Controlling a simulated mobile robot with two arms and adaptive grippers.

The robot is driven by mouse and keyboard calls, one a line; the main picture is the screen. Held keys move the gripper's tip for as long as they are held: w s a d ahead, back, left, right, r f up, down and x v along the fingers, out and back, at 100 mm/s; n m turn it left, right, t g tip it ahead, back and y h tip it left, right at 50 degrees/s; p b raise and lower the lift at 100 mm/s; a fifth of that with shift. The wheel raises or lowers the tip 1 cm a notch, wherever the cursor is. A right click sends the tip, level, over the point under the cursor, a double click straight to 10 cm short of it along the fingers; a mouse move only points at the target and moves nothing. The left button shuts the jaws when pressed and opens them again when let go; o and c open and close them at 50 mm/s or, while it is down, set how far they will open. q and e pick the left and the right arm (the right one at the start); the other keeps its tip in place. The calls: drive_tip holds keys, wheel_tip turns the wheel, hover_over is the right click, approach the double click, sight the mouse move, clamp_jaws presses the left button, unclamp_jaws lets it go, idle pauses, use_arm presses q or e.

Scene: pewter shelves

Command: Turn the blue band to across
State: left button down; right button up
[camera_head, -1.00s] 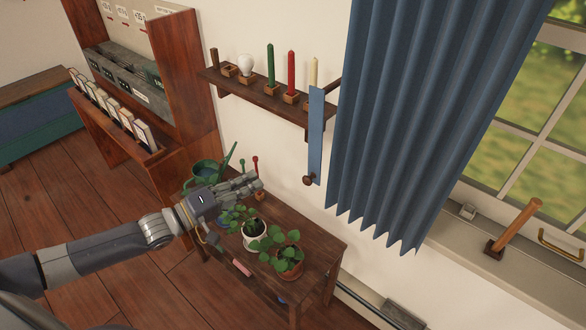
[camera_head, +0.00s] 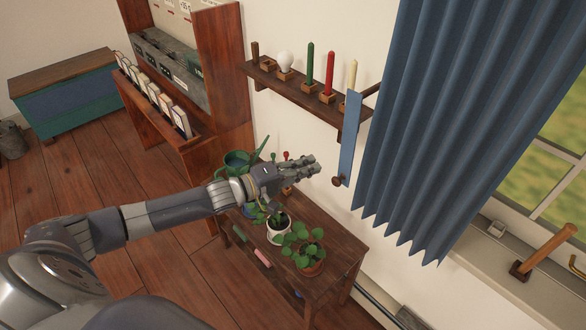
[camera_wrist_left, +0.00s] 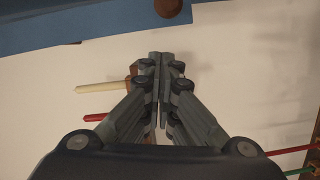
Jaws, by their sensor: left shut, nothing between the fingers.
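The blue band (camera_head: 351,140) hangs upright against the wall, just left of the blue curtain, with a round brown knob (camera_head: 338,181) at its lower end. In the left wrist view the band (camera_wrist_left: 90,27) runs across the top left, with the knob (camera_wrist_left: 168,8) at the top edge. My left gripper (camera_head: 316,166) is shut and empty, a little left of the knob and apart from it, above the plant table. It also shows in the left wrist view (camera_wrist_left: 158,56) with its fingers together. My right gripper is not in view.
A wall shelf (camera_head: 300,92) with candles and a bulb is above my gripper. The blue curtain (camera_head: 430,120) hangs right of the band. Potted plants stand on the wooden table (camera_head: 335,245) below. A wooden cabinet (camera_head: 223,80) stands at left.

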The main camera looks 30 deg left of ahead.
use_arm(q)
drive_tip(key=d, duration=0.1)
drive_tip(key=d+p, duration=0.1)
drive_tip(key=s+d, duration=0.1)
drive_tip(key=d, duration=0.1)
drive_tip(key=shift+f+p, duration=0.35)
